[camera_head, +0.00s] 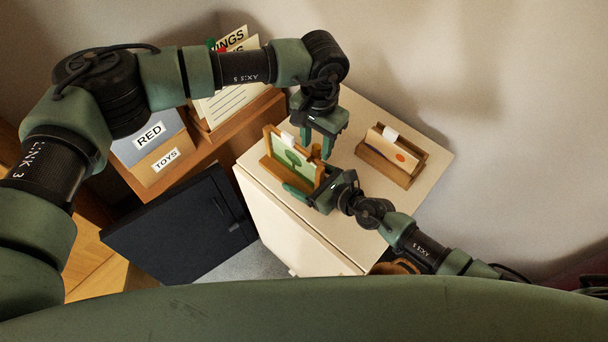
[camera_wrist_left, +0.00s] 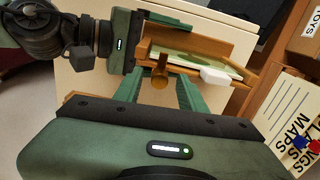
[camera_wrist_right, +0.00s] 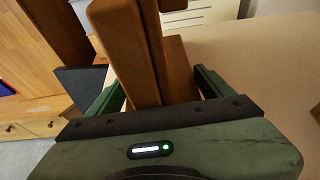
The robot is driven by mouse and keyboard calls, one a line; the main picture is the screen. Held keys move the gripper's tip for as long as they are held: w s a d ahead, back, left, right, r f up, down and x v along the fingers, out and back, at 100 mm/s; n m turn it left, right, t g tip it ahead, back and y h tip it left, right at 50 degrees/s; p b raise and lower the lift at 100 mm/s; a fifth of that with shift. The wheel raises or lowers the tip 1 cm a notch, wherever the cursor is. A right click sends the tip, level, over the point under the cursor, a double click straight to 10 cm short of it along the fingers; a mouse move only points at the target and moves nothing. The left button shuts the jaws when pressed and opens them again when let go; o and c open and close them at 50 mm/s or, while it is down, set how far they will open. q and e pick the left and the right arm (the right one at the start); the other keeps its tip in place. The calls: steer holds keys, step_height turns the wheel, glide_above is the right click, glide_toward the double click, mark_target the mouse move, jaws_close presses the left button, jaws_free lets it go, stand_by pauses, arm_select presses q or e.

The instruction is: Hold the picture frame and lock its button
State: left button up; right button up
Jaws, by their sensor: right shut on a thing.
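The picture frame (camera_head: 278,143) is wooden with a green tree picture, and stands upright on the cream cabinet top. My right gripper (camera_head: 310,190) is shut on the frame's near right end; its wooden body (camera_wrist_right: 150,60) fills the space between the fingers in the right wrist view. My left gripper (camera_head: 318,143) is above and behind the frame, pointing down. In the left wrist view its open fingers (camera_wrist_left: 160,88) lie on either side of the knob, with gaps showing.
A second wooden holder (camera_head: 390,168) with a card stands to the right on the cabinet top (camera_head: 350,215). The top's right corner is clear.

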arm_select(q)
steer(key=shift+r, duration=0.1)
steer(key=shift+r, duration=2.95)
arm_select(e)
steer(key=o, duration=1.9)
steer(key=v, duration=1)
steer(key=shift+s+d+r, duration=0.1)
steer(key=shift+s+d, duration=0.15)
steer(key=shift+s+d+r, duration=0.3)
steer(key=shift+s+d, duration=0.05)
